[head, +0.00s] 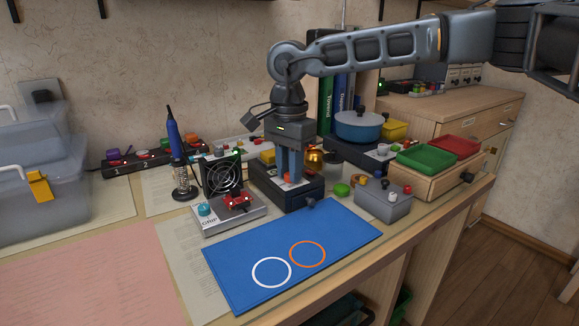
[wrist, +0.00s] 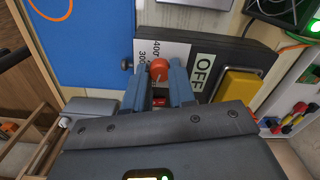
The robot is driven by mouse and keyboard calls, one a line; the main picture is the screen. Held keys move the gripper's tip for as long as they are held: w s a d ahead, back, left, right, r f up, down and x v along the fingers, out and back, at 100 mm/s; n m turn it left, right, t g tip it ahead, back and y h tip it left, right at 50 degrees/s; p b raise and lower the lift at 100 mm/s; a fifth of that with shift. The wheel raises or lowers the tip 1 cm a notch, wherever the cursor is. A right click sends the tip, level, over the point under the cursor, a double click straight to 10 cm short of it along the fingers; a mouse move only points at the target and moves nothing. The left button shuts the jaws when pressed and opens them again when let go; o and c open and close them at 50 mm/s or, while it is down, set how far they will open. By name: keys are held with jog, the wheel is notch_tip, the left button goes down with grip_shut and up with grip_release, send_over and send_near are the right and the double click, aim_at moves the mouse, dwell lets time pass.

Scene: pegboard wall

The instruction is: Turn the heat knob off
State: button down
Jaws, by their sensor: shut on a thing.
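The heat knob (wrist: 158,68) is orange-red and sits on a black box (head: 300,200) on the bench. In the wrist view it shows between my two blue fingertips, beside a scale reading 300 and 400 and a white OFF label (wrist: 203,72) to its right. My gripper (head: 290,178) points down over the black box and is shut on the knob. In the head view my fingers mostly hide the knob and its markings. I cannot tell exactly where the knob's pointer stands.
A yellow block (wrist: 238,90) is beside the OFF label. Close by stand a fan (head: 221,174), a soldering iron (head: 174,138), a grey button box (head: 383,202) and a blue pot (head: 358,127). A blue mat (head: 330,240) in front is clear.

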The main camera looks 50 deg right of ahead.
jog(key=c, duration=0.9)
grip_release()
jog(key=shift+c, duration=0.2)
notch_tip(320, 180, up, 8)
jog(key=shift+f+p, duration=0.1)
jog(key=shift+p, duration=0.55)
